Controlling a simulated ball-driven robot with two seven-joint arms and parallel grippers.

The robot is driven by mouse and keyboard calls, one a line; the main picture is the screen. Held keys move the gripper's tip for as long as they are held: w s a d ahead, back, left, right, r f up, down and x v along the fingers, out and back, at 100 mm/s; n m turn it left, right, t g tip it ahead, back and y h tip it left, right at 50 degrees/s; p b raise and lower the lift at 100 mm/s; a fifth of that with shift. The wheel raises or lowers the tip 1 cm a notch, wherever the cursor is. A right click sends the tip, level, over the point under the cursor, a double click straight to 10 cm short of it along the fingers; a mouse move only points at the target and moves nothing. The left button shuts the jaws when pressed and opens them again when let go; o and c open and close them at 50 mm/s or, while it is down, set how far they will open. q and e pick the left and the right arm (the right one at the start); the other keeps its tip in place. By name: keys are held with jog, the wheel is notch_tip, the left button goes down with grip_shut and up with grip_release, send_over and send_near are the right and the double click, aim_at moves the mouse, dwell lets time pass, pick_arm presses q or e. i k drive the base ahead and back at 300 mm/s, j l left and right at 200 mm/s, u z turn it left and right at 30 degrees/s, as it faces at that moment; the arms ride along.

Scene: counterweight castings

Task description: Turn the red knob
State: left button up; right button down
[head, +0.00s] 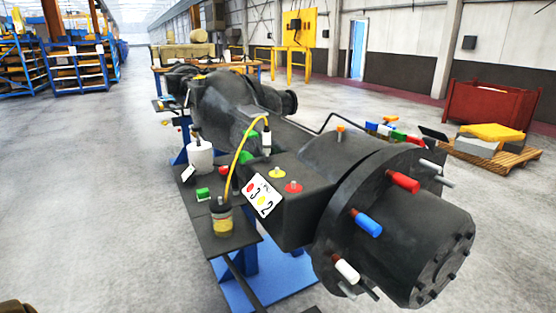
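A red round knob (293,187) with a short grey stem sits on top of the dark casting (285,215), right of a similar yellow knob (277,173). A red cylindrical handle (403,181) sticks out of the casting's round flange, above a blue handle (369,224) and a white handle (347,270). A small red piece (223,171) shows at the casting's left side. Which red part the task means, I cannot tell. Neither of my grippers is in view.
A dark side shelf (232,238) left of the casting holds a yellow-banded jar (221,218), a green block (203,194) and a white container (200,155). A numbered white plate (262,196) leans at the casting. Grey floor (90,200) on the left is clear.

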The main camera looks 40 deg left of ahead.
aim_at(224, 169)
jog(key=j+z, duration=0.2)
jog(key=j, duration=0.2)
jog(key=j+z, duration=0.15)
jog(key=j, duration=0.3)
jog(key=j+z, duration=0.2)
jog(key=j, duration=0.2)
jog(key=k+j+z, duration=0.2)
jog(key=j, duration=0.2)
jog(key=j+z, duration=0.15)
jog(key=j, duration=0.25)
jog(key=k+j+z, duration=0.2)
jog(key=j, duration=0.15)
jog(key=k+j+z, duration=0.2)
jog(key=j, duration=0.2)
jog(key=i, duration=0.1)
